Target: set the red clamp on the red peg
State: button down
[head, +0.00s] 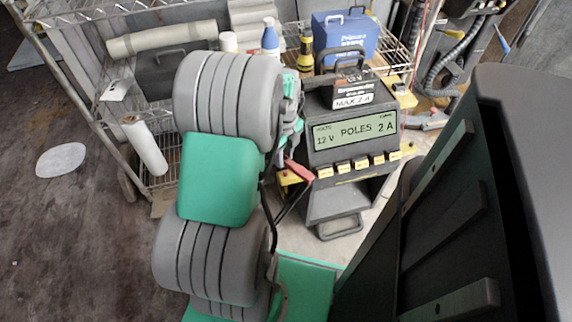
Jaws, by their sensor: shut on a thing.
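The red clamp (299,171) shows as a small slanted red piece just left of the charger's front. My gripper (291,152) is mostly hidden behind my own grey and green arm. It appears shut on the clamp, with dark cable running down below it. The charger (352,140) is a dark box with a lit green panel reading "12 V POLES 2 A". I cannot make out the red peg; my arm covers the area left of the charger.
A wire shelf rack (70,75) stands behind, with a blue case (345,35), a dark toolbox (165,70) and bottles (270,40). Yellow blocks (400,94) sit beside the charger. Open floor (65,230) lies at the left.

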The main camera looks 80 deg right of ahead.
aim_at(286, 172)
jog(key=shift+s+f+m, duration=0.2)
jog(key=shift+s+m, duration=0.2)
jog(key=shift+s, duration=0.05)
jog(key=shift+w+r+p, duration=0.1)
jog(key=shift+r+p, duration=0.05)
jog(key=shift+p, duration=0.25)
jog(key=shift+d+f+b, duration=0.1)
jog(key=shift+f+b, duration=1)
jog(key=shift+f, duration=1.05)
jog(key=shift+p, duration=0.6)
jog(key=shift+f+b, duration=0.7)
jog(key=shift+f, duration=0.65)
jog(key=c, duration=1)
grip_release()
